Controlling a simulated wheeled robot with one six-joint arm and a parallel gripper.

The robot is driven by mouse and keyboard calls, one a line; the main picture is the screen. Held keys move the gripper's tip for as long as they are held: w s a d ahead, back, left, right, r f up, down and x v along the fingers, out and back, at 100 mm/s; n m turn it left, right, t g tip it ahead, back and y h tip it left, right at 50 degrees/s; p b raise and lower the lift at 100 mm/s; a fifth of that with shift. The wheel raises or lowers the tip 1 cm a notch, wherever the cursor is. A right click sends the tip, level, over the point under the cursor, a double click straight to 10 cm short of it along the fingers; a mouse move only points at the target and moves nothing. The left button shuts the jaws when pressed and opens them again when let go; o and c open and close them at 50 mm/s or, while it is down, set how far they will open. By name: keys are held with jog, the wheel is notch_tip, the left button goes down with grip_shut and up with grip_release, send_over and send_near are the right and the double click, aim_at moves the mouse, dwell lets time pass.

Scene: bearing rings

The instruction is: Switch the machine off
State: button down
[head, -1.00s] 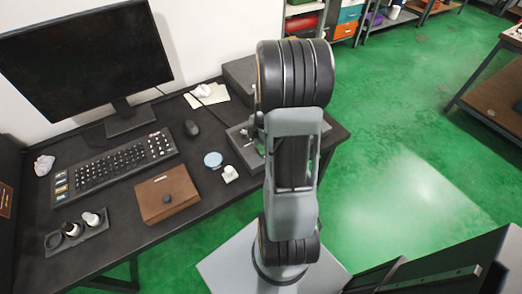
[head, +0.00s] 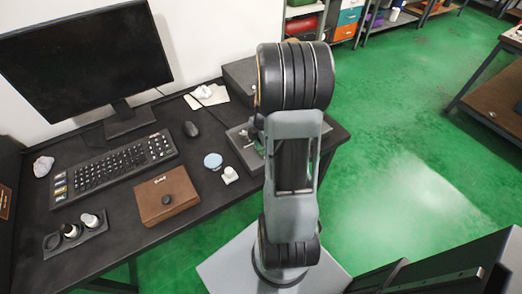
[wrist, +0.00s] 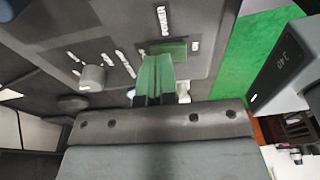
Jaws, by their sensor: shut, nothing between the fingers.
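The machine is a dark grey panel (wrist: 205,25) filling the upper part of the wrist view. It carries a white label, a green switch (wrist: 178,48) below the label, a round grey knob (wrist: 93,77) and several white marks. My gripper (wrist: 158,60) is shut and empty, its narrow fingers pointing at the panel. The tips overlap the switch's left part in the picture; I cannot tell whether they touch it. Which way the switch is set is not clear. In the head view the machine (head: 240,137) is partly hidden behind my arm, and the fingers are hidden.
The black desk (head: 225,205) bears a monitor (head: 85,60), keyboard (head: 115,170), mouse (head: 191,129), brown box (head: 166,195), blue-topped round item (head: 213,161) and small white item (head: 230,175). A dark tray (head: 75,236) lies front left. Green floor (head: 400,110) is open at right.

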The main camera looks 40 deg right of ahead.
jog(key=shift+r+p, duration=2)
jog(key=shift+r, duration=1.2)
jog(key=m, duration=0.2)
jog(key=shift+s+m, duration=0.1)
jog(key=shift+m, duration=0.3)
jog(key=m, duration=0.1)
jog(key=s+m, duration=0.1)
jog(key=m, duration=0.1)
jog(key=a+m, duration=0.1)
jog(key=m, duration=0.1)
jog(key=shift+s+f+g, duration=0.1)
jog(key=shift+s+g, duration=0.2)
jog(key=s+a+r+m+t+h+p, duration=0.1)
jog(key=s+a+r+m+t, duration=0.1)
jog(key=a+r+m, duration=0.2)
jog(key=s+a+r+m+t, duration=0.2)
jog(key=s+a+r+m, duration=0.1)
jog(key=a+r, duration=0.8)
jog(key=shift+a+r+m+h+p, duration=0.2)
jog(key=shift+a+m+h+p, duration=0.2)
jog(key=shift+a+m, duration=0.55)
jog(key=shift+a, duration=0.15)
